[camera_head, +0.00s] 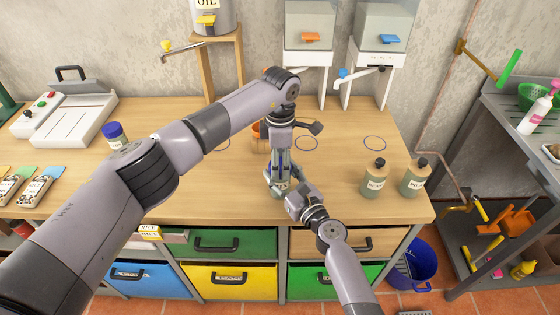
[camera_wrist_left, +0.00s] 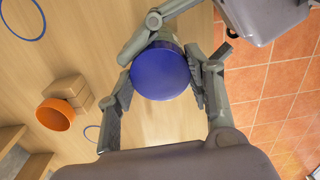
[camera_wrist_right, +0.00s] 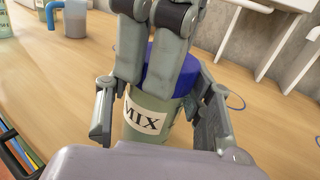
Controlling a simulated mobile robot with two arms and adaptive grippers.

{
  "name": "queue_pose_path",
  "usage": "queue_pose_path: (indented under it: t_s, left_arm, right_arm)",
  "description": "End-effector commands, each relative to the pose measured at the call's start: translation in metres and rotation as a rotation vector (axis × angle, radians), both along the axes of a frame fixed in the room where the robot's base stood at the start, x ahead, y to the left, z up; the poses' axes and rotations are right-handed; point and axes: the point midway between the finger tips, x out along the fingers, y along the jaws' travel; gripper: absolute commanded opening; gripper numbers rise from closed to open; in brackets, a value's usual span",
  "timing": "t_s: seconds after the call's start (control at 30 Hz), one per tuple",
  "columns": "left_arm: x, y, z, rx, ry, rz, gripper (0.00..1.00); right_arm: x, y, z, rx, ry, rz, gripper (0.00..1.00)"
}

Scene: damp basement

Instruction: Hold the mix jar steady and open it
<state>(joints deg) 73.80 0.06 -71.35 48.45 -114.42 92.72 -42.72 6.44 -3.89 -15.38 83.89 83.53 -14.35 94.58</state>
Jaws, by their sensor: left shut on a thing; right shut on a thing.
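The mix jar (camera_wrist_right: 150,128) is a green jar with a white MIX label and a blue lid (camera_wrist_left: 162,72). It stands upright near the front of the wooden worktop. My left gripper (camera_wrist_left: 160,86) comes down from above and is shut on the blue lid; its fingers also show at the lid in the right wrist view (camera_wrist_right: 158,72). My right gripper (camera_wrist_right: 160,118) comes from the front and is shut around the jar's body, below the lid. In the head view my left gripper (camera_head: 282,180) and right gripper (camera_head: 288,190) hide most of the jar.
Two green bottles (camera_head: 375,180) (camera_head: 414,180) stand to the right on the worktop (camera_head: 330,180). An orange cup (camera_wrist_left: 55,115) and wooden block (camera_wrist_left: 66,88) are behind the jar. Another blue-lidded jar (camera_head: 115,136) stands at left. Coloured drawers (camera_head: 235,242) lie below the front edge.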

Motion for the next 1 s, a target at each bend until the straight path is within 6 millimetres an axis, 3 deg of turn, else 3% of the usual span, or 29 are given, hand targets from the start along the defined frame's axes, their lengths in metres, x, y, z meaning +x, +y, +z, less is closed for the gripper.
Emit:
queue_pose_path:
  t_s: [0.33,0.7,0.73,1.0]
  left_arm:
    - [-0.0001,-0.0003,0.0003,0.0,-0.001,0.482,0.14]
    - [-0.0003,-0.0004,0.0003,0.0,-0.001,0.541,0.14]
    - [-0.0003,-0.0004,0.0003,0.0,-0.001,0.541,0.49]
    - [-0.0003,-0.0003,0.0002,0.001,-0.001,0.54,0.67]
  right_arm:
    - [-0.0002,0.0002,-0.0006,0.0,0.001,0.0,0.0]
    - [-0.0003,0.0003,-0.0005,0.0,0.001,0.001,0.0]
    - [-0.0003,0.0003,-0.0005,0.0,0.001,0.001,0.0]
    - [-0.0003,0.0003,-0.0005,0.0,0.001,0.001,0.0]
